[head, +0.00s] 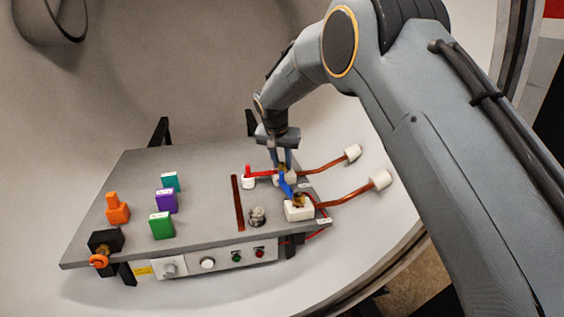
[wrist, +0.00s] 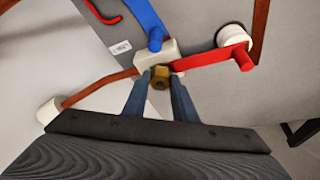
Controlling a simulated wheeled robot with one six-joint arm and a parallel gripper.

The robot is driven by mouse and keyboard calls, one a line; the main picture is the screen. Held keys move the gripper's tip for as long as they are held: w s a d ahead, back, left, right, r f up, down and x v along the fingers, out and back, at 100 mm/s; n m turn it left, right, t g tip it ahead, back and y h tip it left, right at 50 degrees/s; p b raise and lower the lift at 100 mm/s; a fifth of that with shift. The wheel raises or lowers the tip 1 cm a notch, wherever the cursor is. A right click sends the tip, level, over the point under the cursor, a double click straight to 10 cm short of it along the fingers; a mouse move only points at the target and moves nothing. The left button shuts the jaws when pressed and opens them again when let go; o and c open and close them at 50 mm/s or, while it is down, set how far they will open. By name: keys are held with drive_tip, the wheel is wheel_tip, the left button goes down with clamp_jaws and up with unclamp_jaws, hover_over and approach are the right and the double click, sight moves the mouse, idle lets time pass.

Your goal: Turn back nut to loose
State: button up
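The back nut (wrist: 161,78) is a small brass nut at the back white block (wrist: 155,54). My gripper (wrist: 161,76) reaches down from above, its two blue-grey fingers one on each side of this nut. The fingertips are close to the nut's sides; I cannot tell whether they touch it. In the head view my gripper (head: 282,165) is over the back white block, and its fingers largely hide the nut. A second brass nut (head: 299,199) sits on the front white block (head: 298,212), clear of my gripper.
A red lever (wrist: 210,58) lies right beside the nut, and a blue lever (wrist: 148,18) lies across the block. Copper pipes with white ends (head: 380,179) run off to the right. Orange, purple, green (head: 162,226) and teal pieces stand on the panel's left half, away from my gripper.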

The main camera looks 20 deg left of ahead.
drive_tip(key=shift+n, duration=0.4)
drive_tip(key=shift+w+d+n+y+b, duration=0.15)
drive_tip(key=shift+n+y+b, duration=0.25)
drive_tip(key=shift+n, duration=0.6)
drive_tip(key=n+y+b, duration=0.1)
drive_tip(key=n, duration=0.2)
drive_tip(key=shift+n+g+y, duration=0.3)
drive_tip(key=n+g+b, duration=0.1)
drive_tip(key=n+b, duration=0.2)
drive_tip(key=n+y+b, duration=0.1)
drive_tip(key=n+b, duration=0.2)
drive_tip(key=shift+w+d+f+g+y, duration=0.1)
drive_tip(key=shift+w+d+g+y, duration=0.1)
drive_tip(key=shift+g+y, duration=0.15)
drive_tip(key=n+g+b, duration=0.1)
drive_tip(key=n+b, duration=0.1)
drive_tip(key=n, duration=0.1)
drive_tip(key=n+g+b, duration=0.1)
drive_tip(key=n, duration=0.2)
drive_tip(key=shift+w+b, duration=0.2)
drive_tip(key=shift+b, duration=0.15)
drive_tip(key=n+g+b, duration=0.1)
drive_tip(key=n+g, duration=0.1)
drive_tip(key=n, duration=0.3)
drive_tip(key=shift+w+n+b, duration=0.1)
drive_tip(key=shift+n+b, duration=0.2)
drive_tip(key=shift+b, duration=0.1)
drive_tip(key=shift+g, duration=0.25)
drive_tip(key=o, duration=1)
